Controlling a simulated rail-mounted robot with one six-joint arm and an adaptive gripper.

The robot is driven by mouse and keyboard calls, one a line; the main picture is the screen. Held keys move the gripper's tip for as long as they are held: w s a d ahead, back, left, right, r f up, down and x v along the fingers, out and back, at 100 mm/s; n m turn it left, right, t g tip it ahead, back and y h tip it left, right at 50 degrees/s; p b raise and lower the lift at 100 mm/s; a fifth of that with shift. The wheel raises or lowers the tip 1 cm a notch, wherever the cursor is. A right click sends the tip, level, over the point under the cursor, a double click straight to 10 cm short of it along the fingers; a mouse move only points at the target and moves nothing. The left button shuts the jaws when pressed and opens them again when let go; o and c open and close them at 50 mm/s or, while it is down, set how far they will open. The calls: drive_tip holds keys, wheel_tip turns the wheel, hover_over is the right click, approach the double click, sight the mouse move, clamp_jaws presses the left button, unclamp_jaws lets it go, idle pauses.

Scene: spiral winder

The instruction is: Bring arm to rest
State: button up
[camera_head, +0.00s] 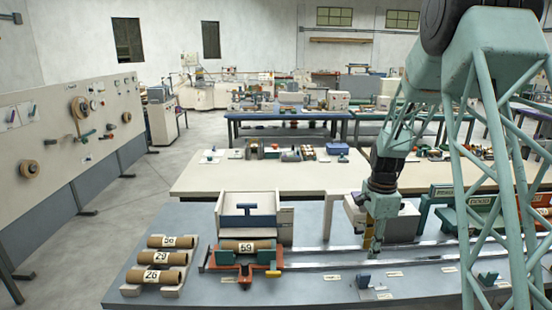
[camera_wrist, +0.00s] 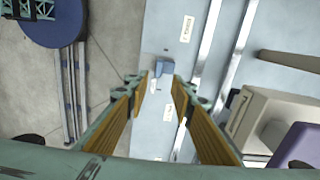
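My gripper (camera_head: 374,245) hangs pointing down over the right part of the grey-blue bench (camera_head: 320,285), close to the metal rails. In the wrist view its two yellow-lined fingers (camera_wrist: 162,92) stand apart with nothing held between them. A small blue block (camera_wrist: 164,68) on the bench shows beyond the fingertips in that view. My arm comes down from the upper right of the head view, and its lattice links hide part of the right side.
Cardboard tubes marked with numbers (camera_head: 160,258) lie on cradles at the left of the bench. Another tube, marked 59 (camera_head: 246,247), sits in a red and green fixture. Two metal rails (camera_head: 340,258) run along the bench. A grey box (camera_head: 400,220) stands behind my gripper.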

drive_tip(key=s+a+r+n+t, duration=0.1)
drive_tip(key=s+a+r+n, duration=0.4)
drive_tip(key=s+r, duration=0.7)
drive_tip(key=s+a+r+n+t, duration=0.1)
drive_tip(key=s+a+r+n, duration=0.3)
drive_tip(key=s+r, duration=0.7)
drive_tip(key=s+a+r+n, duration=0.1)
drive_tip(key=s+r+n, duration=0.1)
drive_tip(key=s, duration=0.6)
drive_tip(key=s+a+r+n+t+b, duration=0.1)
drive_tip(key=s+n, duration=0.3)
drive_tip(key=s, duration=0.5)
drive_tip(key=s+a+r+n, duration=0.2)
drive_tip(key=s+a+r, duration=0.1)
drive_tip(key=s, duration=0.5)
drive_tip(key=shift+s+a+r+n+t+b, duration=0.15)
drive_tip(key=shift+s+r+n+t+b, duration=0.2)
drive_tip(key=shift+n+t, duration=0.05)
